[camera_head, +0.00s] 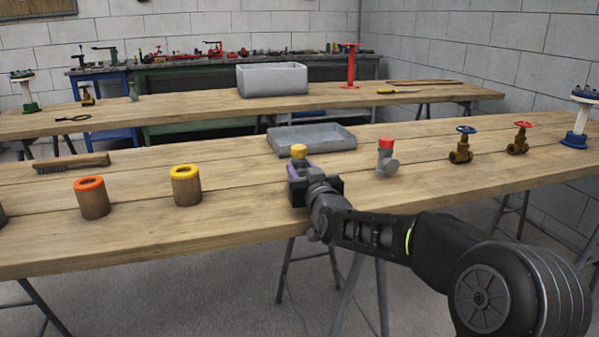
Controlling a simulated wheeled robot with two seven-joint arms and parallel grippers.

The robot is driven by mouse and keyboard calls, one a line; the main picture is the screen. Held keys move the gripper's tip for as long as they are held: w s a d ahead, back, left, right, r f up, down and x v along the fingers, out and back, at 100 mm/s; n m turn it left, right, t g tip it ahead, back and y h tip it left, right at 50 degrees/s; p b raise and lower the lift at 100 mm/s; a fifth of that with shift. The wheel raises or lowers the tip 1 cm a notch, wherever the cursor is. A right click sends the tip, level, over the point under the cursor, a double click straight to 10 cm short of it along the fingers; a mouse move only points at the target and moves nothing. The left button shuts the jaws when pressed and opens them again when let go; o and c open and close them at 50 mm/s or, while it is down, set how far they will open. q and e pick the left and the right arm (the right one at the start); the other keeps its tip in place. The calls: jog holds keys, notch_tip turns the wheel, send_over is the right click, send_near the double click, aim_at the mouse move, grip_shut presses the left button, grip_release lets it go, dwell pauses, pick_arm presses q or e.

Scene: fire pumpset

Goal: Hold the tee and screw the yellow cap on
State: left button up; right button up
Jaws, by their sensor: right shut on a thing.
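A small yellow cap (299,151) shows right above the jaws of my right gripper (301,170), near the middle of the front bench. My right gripper is shut on what seems to be the grey tee, which its jaws and wrist mostly hide. The yellow cap sits at the top of the tee; I cannot tell if it is threaded on or just resting. My right arm reaches in from the lower right. My left gripper is not in view.
A grey fitting with a red cap (387,157) stands to the right, then two brass valves (461,148) (518,140). A shallow grey tray (312,140) lies behind the gripper. Wooden cups with orange (92,198) and yellow (186,186) rims stand left. The bench front (240,225) is clear.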

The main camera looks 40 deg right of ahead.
aim_at(302, 168)
grip_shut()
jog(key=shift+r, duration=0.1)
notch_tip(302, 168, up, 10)
jog(key=p, duration=0.4)
dwell(0.3)
dwell(0.4)
jog(key=shift+o, duration=1.7)
grip_release()
grip_shut()
